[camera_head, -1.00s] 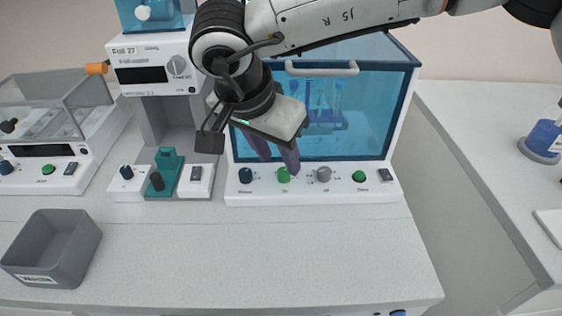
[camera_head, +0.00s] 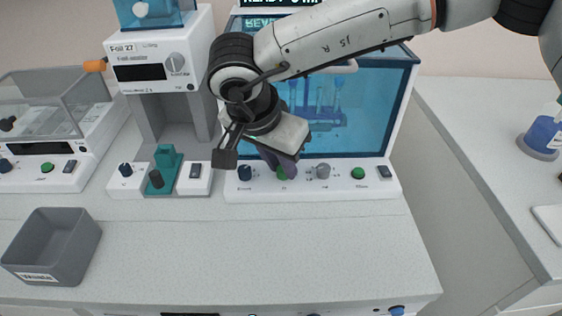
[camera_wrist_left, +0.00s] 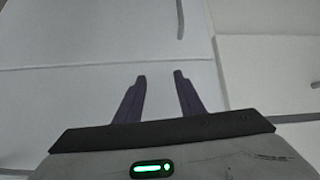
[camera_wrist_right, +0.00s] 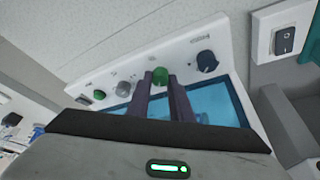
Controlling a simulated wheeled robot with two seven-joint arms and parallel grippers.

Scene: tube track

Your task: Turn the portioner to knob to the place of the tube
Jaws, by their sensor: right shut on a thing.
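My right gripper (camera_head: 283,176) points down at the front panel of the blue-windowed cabinet (camera_head: 312,194). It is shut on a green knob (camera_wrist_right: 160,75), which shows between its fingertips in the right wrist view; in the head view the fingers partly cover this knob. A rack of tubes (camera_head: 322,112) stands behind the cabinet's blue window, partly hidden by my arm. My left gripper (camera_wrist_left: 160,77) shows only in its own wrist view. Its fingers are apart and empty above a pale surface. I cannot tell which machine is the portioner.
On the same panel are a dark knob (camera_head: 245,173), a grey knob (camera_head: 323,171) and another green knob (camera_head: 358,173). A white machine with a dark display (camera_head: 140,73) stands left. A grey bin (camera_head: 52,246) sits at front left.

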